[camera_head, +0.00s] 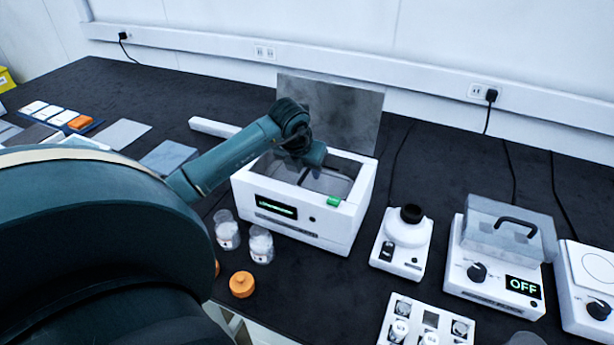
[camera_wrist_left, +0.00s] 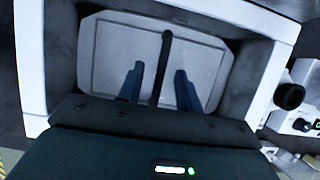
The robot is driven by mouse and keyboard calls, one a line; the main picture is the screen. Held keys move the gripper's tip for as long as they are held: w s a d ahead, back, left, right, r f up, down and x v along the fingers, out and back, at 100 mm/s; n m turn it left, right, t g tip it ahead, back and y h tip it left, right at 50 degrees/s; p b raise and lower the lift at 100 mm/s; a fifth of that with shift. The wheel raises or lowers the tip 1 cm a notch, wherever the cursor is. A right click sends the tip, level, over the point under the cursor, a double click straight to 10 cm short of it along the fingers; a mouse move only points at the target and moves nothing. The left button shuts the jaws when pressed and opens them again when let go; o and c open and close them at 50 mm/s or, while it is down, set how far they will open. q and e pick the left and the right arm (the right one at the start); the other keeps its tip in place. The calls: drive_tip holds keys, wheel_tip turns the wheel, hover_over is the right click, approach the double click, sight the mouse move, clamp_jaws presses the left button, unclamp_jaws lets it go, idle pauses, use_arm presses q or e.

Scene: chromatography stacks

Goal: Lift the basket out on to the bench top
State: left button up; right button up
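The white bath unit (camera_head: 300,232) stands on the dark bench with its grey lid (camera_head: 345,105) raised at the back. The grey basket (camera_head: 338,184) sits inside its well. In the left wrist view the basket (camera_wrist_left: 112,50) is a pale rounded rectangle with a dark bar handle (camera_wrist_left: 166,48) across its middle. My left gripper (camera_head: 308,170) reaches down over the well. In the wrist view its two fingers (camera_wrist_left: 158,74) are apart, one on each side of the bar, with gaps visible. Their height relative to the bar is hard to tell. My right gripper is not in view.
Two clear beakers (camera_head: 260,245) and an orange cap (camera_head: 241,284) stand before the unit. A small white mixer (camera_head: 403,243), a device reading OFF (camera_head: 500,258) and a vial rack (camera_head: 425,325) are to the right. Flat grey plates (camera_head: 168,158) lie left; some bench between is bare.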

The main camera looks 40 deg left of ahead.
use_arm(q)
drive_tip(key=shift+w+f, duration=0.1)
drive_tip(key=shift+f, duration=0.05)
clamp_jaws()
idle(0.6)
